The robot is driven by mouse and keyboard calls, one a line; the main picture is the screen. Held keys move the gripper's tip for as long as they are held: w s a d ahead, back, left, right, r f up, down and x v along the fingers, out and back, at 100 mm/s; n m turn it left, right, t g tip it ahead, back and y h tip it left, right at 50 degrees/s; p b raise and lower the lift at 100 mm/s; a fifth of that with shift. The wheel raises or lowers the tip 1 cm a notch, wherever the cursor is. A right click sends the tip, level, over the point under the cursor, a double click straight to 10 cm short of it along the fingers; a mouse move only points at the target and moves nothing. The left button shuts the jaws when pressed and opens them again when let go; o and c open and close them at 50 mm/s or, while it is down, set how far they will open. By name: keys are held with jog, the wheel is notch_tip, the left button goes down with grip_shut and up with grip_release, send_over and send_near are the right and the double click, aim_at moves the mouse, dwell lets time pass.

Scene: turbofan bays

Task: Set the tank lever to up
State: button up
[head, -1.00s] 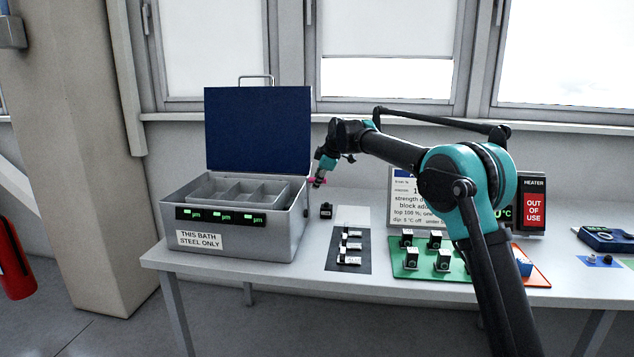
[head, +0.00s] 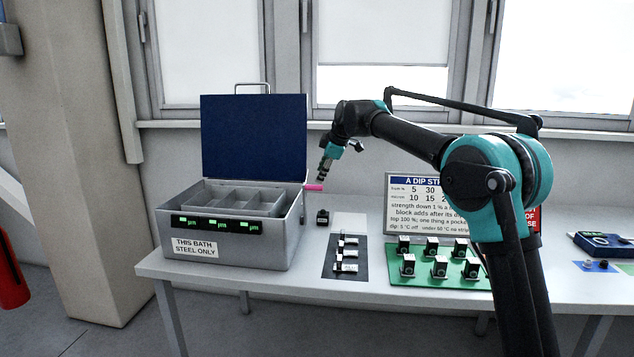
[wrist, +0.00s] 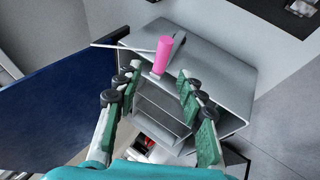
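The tank (head: 285,240) is a grey metal bath with its blue lid (head: 255,137) raised, on the left of the bench. Its lever has a pink handle (head: 313,187) that sticks out at the tank's upper right side, near the rim. My gripper (head: 321,177) is just above the pink handle in the head view. In the wrist view, my gripper (wrist: 155,82) has its fingers spread apart with nothing held, and the pink handle (wrist: 163,56) shows beyond the fingertips, between their lines. I cannot tell whether a finger touches it.
A divided tray (head: 248,202) sits inside the tank. To the right are a small black block (head: 323,216), a dark mat (head: 335,268) with small parts, a green board (head: 440,280) with several blocks, and a sign (head: 408,225). A window wall stands behind.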

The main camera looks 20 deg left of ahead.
jog(key=shift+v, duration=1.5)
jog(key=shift+f, duration=0.1)
jog(key=s+d+f+m+h, duration=0.15)
jog(key=d+f+m, duration=0.3)
jog(key=d, duration=0.65)
jog(key=s+d+f+m+h, duration=0.1)
jog(key=s+d+f+m, duration=0.3)
jog(key=d, duration=0.7)
jog(key=s+d+f+m+h, duration=0.1)
jog(key=s+d+f+m, duration=0.1)
jog(key=d+f, duration=0.65)
jog(key=s+d+f+m, duration=0.3)
jog(key=s+d+f, duration=0.3)
jog(key=s+d, duration=0.2)
jog(key=s+d+f+m+h, duration=0.1)
jog(key=s+d+f+m, duration=0.3)
jog(key=s+d+f, duration=0.2)
jog(key=s+d+f+m+h, duration=0.1)
jog(key=s+d+f+m, duration=0.3)
jog(key=s+d, duration=0.6)
jog(key=s+f, duration=0.2)
jog(key=s, duration=0.2)
jog(key=shift+f, duration=0.1)
jog(key=shift+c, duration=0.6)
